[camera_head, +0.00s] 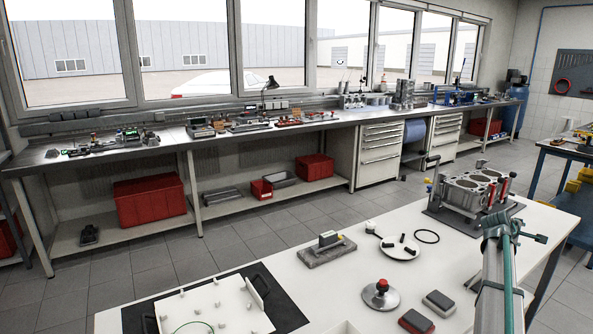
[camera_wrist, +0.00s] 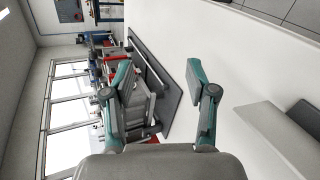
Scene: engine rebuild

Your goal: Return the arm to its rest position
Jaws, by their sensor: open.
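My arm reaches over the right part of the white table (camera_head: 350,215) in the head view. My gripper (camera_head: 520,232) is at its upper end, just in front of the engine block (camera_head: 475,190). In the wrist view my gripper (camera_wrist: 160,100) has its two green-grey fingers spread wide apart, with nothing between them. The engine block also shows there, partly hidden behind the left finger, on its dark mat (camera_wrist: 172,85). I cannot tell the exact gap between the gripper and the block.
On the table are a grey block with a yellow-marked part (camera_head: 328,248), a white round dish (camera_head: 400,247), a black ring (camera_head: 427,236), a red-knobbed disc (camera_head: 381,293), two small blocks (camera_head: 439,303) and a white board (camera_head: 215,310). A long workbench (camera_head: 180,140) lines the windows.

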